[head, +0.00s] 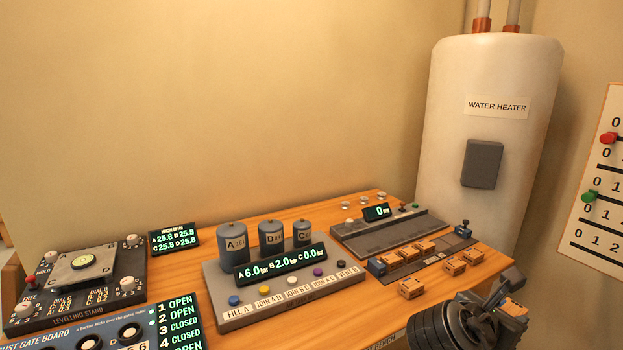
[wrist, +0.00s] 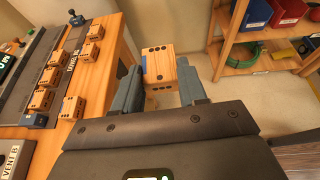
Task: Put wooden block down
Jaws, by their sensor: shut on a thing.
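My gripper (wrist: 160,76) is shut on a wooden block (wrist: 158,62), an orange-brown cube with dark dots, held between two blue-grey fingers. In the wrist view the block is beyond the bench edge, with floor and a shelf behind it. In the head view my gripper (head: 492,312) is at the lower right, and the held block (head: 514,307) shows partly at its tip. Similar dotted blocks sit on the wooden bench (head: 360,318): one loose near the front edge (head: 410,288), others on or beside a dark grey rack (head: 436,262).
A panel with three grey cylinders (head: 271,237) and coloured buttons stands mid-bench. A levelling stand (head: 78,268) and a gate board (head: 90,338) are at left. A water heater (head: 490,130) is behind. A shelf with bins (wrist: 255,62) stands beyond the bench edge.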

